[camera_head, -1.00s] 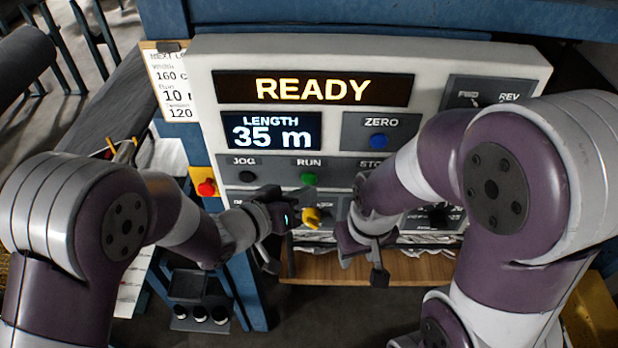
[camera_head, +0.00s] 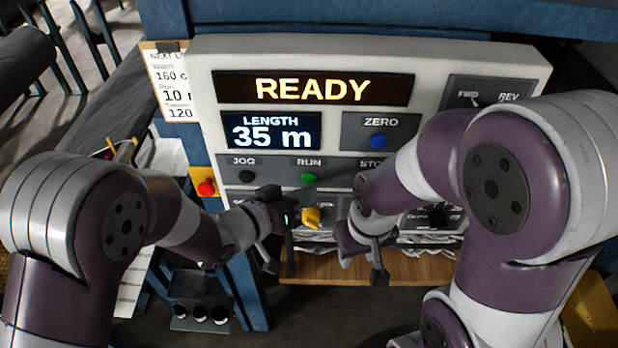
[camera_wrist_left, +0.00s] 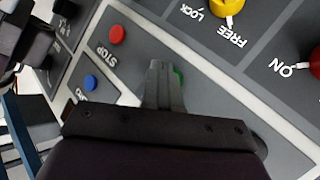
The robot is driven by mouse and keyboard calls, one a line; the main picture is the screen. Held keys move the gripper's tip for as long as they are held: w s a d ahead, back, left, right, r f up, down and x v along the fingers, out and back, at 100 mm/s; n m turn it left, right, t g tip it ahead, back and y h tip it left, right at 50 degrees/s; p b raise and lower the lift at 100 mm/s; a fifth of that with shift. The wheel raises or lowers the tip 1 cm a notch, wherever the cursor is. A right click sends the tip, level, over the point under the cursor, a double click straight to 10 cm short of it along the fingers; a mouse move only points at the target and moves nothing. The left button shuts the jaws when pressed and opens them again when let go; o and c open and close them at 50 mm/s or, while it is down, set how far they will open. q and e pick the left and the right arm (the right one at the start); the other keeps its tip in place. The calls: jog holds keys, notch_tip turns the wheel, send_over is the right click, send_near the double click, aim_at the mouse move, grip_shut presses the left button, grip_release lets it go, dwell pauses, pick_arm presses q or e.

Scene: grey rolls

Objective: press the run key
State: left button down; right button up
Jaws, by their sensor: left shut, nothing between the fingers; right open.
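The green run key (camera_head: 308,179) sits under the RUN label on the grey panel, below the display (camera_head: 313,89) reading READY. My left gripper (camera_head: 286,217) is shut and empty, below and slightly left of the key in the head view. In the left wrist view, the closed fingertips (camera_wrist_left: 164,70) cover most of the green run key (camera_wrist_left: 180,77); only its edge shows beside them. I cannot tell whether they touch it. My right gripper (camera_head: 363,262) is open and empty in front of the panel's lower part, to the right of my left gripper.
The blue ZERO key (camera_head: 379,140) and black JOG key (camera_head: 247,177) are near; the red stop key (camera_wrist_left: 117,34) shows in the wrist view. A yellow knob (camera_head: 311,217) lies just right of my left gripper. A red button (camera_head: 206,188) is at the panel's left edge.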

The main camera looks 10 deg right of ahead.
pick_arm(q)
jog(key=shift+w, duration=0.15)
dwell(0.5)
jog(key=shift+w+d, duration=0.1)
jog(key=shift+w, duration=0.25)
jog(key=shift+w+d, duration=0.15)
jog(key=shift+w, duration=0.2)
dwell(0.8)
jog(key=shift+s, duration=0.15)
jog(key=shift+s+a, duration=0.25)
jog(key=shift+s, duration=0.4)
jog(key=s, duration=0.2)
jog(key=s+a, duration=0.1)
jog(key=s, duration=0.1)
jog(key=shift+s+a, duration=0.15)
jog(key=shift+s, duration=0.25)
